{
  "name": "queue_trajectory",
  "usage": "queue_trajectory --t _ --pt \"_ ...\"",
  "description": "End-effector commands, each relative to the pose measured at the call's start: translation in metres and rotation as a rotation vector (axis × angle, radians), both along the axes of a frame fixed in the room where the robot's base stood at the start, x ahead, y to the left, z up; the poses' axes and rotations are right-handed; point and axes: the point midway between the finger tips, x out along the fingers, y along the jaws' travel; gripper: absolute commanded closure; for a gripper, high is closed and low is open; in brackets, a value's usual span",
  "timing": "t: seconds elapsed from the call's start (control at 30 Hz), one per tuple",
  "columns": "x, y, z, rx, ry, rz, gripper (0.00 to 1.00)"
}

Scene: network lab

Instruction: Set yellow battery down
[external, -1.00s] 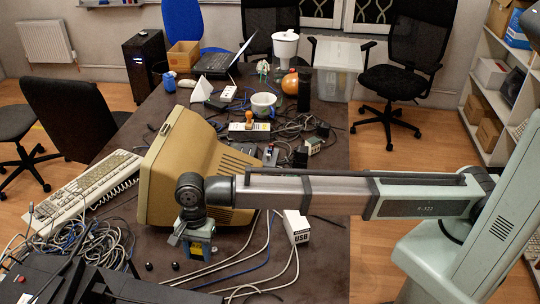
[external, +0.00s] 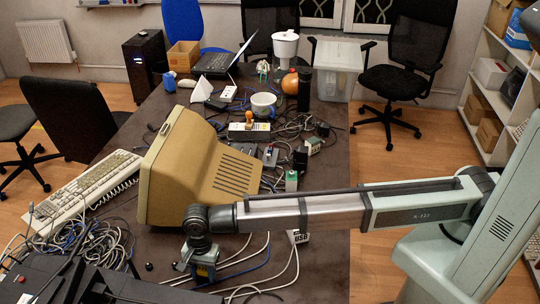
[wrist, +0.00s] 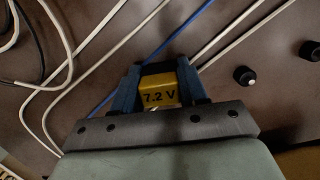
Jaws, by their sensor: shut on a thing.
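The yellow battery (wrist: 158,92), marked "7.2 V" and dark at its far end, is between the blue fingers of my gripper (wrist: 157,82) in the wrist view. My gripper is shut on it. In the external view, my gripper (external: 202,270) points down over the near part of the dark table (external: 320,262), and a little yellow shows between its fingers. I cannot tell whether the battery touches the table.
White and blue cables (wrist: 215,45) run across the table beside and beyond my gripper. Two small black knobs (wrist: 244,76) lie to its right in the wrist view. A beige monitor (external: 190,175) stands behind my gripper. A white USB box (external: 297,237) is partly behind my arm.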

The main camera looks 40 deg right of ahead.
Motion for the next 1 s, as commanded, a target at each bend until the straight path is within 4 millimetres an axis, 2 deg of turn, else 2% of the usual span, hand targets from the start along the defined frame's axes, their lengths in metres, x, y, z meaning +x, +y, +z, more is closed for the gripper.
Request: queue_trajectory --t 0.37,0.4,0.6,0.67,1.0 --pt "0.0002 0.0002 -0.0030 0.001 -0.001 0.000 0.90" --pt "0.0001 0.0003 -0.0028 0.001 -0.001 0.000 0.55" --pt "0.0001 0.0003 -0.0027 0.001 -0.001 0.000 0.35" --pt "0.0001 0.0003 -0.0027 0.001 -0.001 0.000 0.32" --pt "0.0005 0.0000 0.0029 0.001 -0.001 0.000 0.32"
